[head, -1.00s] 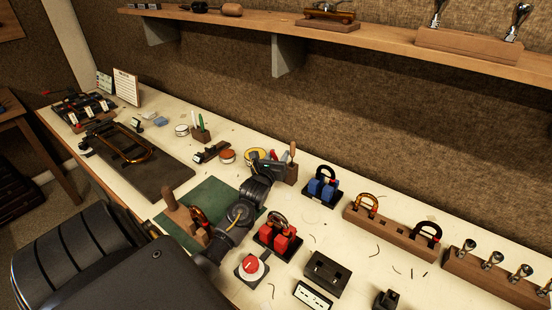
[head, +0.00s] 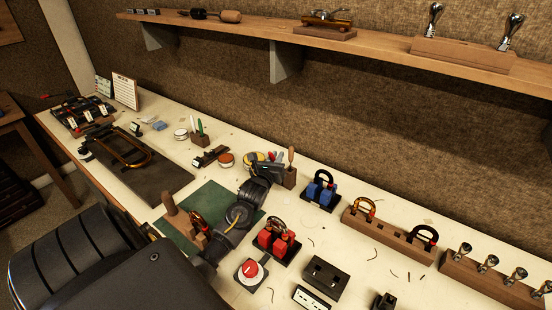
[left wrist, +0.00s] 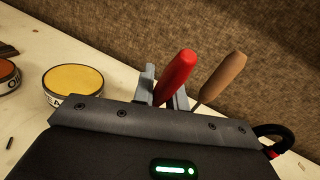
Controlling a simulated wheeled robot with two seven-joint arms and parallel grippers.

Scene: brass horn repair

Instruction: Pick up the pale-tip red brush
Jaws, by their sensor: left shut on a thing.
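My left gripper (head: 270,163) is at the wooden tool holder (head: 288,179) near the back of the bench. In the left wrist view its two grey fingers (left wrist: 163,92) are shut on a red handle (left wrist: 178,72), which I take as the red brush. The handle leans up and to the right, and its lower part and tip are hidden behind the gripper body. A tan-handled tool (left wrist: 222,75) stands just right of it; it also shows in the head view (head: 291,156). I cannot tell whether the brush is still in the holder. My right gripper is not in view.
A yellow-topped round tin (left wrist: 73,84) stands left of the gripper. A stand with blue blocks (head: 322,189) is to the right, and one with red blocks (head: 278,239) is nearer. A red-knobbed box (head: 250,272) is close in front. A shelf (head: 380,42) runs above.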

